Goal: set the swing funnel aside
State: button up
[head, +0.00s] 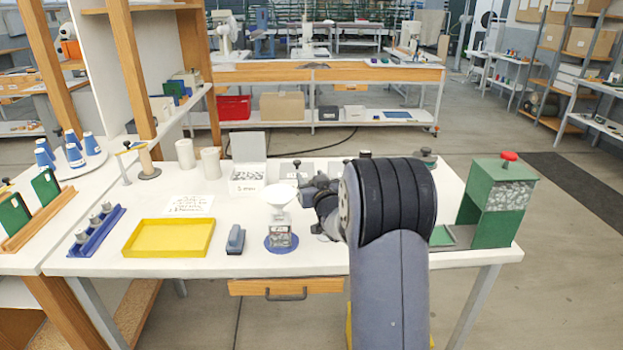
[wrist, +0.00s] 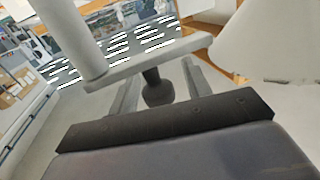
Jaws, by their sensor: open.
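The swing funnel is a white cone (head: 281,196) above a small clear container of dark pieces (head: 280,237) on a blue round pad. In the wrist view the white funnel (wrist: 272,42) fills the upper right, and a pale swing arm (wrist: 130,70) runs from it to a white post (wrist: 68,35) at left. A dark knob (wrist: 157,88) shows by the arm's middle. My gripper (wrist: 160,85) is open, its fingers on either side of the knob; I cannot tell whether they touch it. In the head view my arm hides the fingertips.
A yellow tray (head: 170,238) and a dark stapler-like block (head: 235,239) lie left of the funnel. A white parts box (head: 248,178) stands behind. A green hopper (head: 497,205) stands at the right. White tabletop (head: 315,259) is bare along the front.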

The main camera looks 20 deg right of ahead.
grip_shut()
dwell(0.4)
